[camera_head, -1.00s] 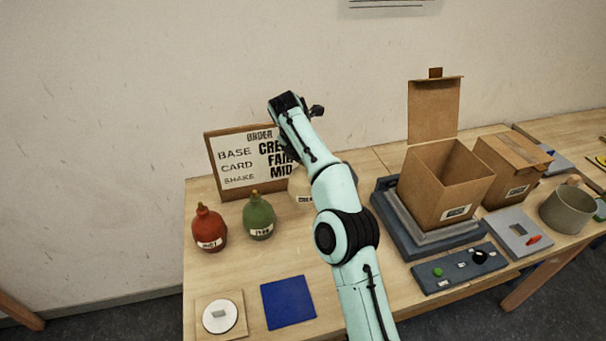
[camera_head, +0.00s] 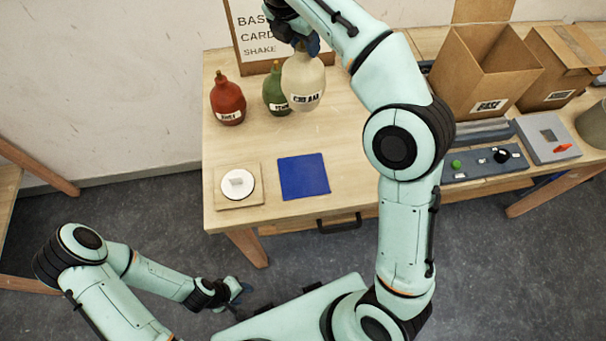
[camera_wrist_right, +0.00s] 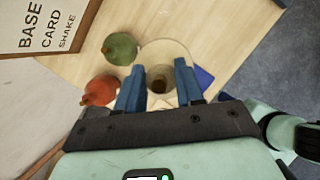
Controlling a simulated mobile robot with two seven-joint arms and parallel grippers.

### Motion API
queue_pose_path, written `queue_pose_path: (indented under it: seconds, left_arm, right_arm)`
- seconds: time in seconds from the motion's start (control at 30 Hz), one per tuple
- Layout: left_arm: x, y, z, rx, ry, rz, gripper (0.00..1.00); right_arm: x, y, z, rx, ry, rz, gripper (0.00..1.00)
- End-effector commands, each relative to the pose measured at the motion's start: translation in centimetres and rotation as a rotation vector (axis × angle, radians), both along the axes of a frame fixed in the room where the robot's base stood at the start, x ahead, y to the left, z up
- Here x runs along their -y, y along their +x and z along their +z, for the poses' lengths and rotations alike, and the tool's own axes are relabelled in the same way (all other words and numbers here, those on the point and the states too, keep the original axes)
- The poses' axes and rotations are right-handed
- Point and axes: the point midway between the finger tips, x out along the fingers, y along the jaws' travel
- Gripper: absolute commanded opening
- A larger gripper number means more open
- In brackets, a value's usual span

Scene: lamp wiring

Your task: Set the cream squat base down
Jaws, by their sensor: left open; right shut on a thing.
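The cream squat base (camera_head: 303,82), a round bottle-like body with a dark-lettered label, is upright in my right gripper (camera_head: 299,45). In the right wrist view the cream base (camera_wrist_right: 166,53) shows between the two blue fingers of the right gripper (camera_wrist_right: 159,88), which are shut on its neck. In the head view it covers part of the green base, and I cannot tell exactly how high above the table it is. My left gripper (camera_head: 236,291) is open and empty, low and away from the table at the lower left.
The red base (camera_head: 228,100) and the green base (camera_head: 274,92) stand to the left. A blue square mat (camera_head: 303,176) and a wooden plate with a white disc (camera_head: 238,185) lie near the table's front edge. The order board (camera_head: 246,43) stands behind. An open carton (camera_head: 483,70) is at right.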

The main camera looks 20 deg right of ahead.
Motion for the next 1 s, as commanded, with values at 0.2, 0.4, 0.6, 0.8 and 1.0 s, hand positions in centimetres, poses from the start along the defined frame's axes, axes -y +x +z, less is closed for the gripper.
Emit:
queue_pose_path:
  seconds: [0.2, 0.4, 0.6, 0.8, 1.0]
  left_arm:
    - [0.0, -1.5, -1.8, -0.017, 0.000, 0.000, 0.43]
    - [0.0, -1.9, -2.5, -0.022, 0.000, 0.000, 0.43]
    - [0.0, -2.4, -3.2, -0.027, 0.001, 0.000, 0.43]
    - [0.0, -3.9, -5.7, -0.044, 0.000, 0.000, 0.43]
    - [0.0, -4.8, -7.8, -0.055, 0.000, 0.000, 0.43]
  right_arm:
    - [-3.4, -6.3, 2.2, 0.006, 0.001, 0.021, 0.00]
    - [-4.6, -9.9, 3.3, 0.004, 0.000, 0.026, 0.00]
    - [-5.0, -11.3, 2.8, 0.002, 0.000, 0.027, 0.00]
    - [-5.0, -11.5, -1.5, -0.003, -0.002, 0.027, 0.00]
    - [-5.0, -11.4, -6.3, -0.002, -0.001, 0.026, 0.00]
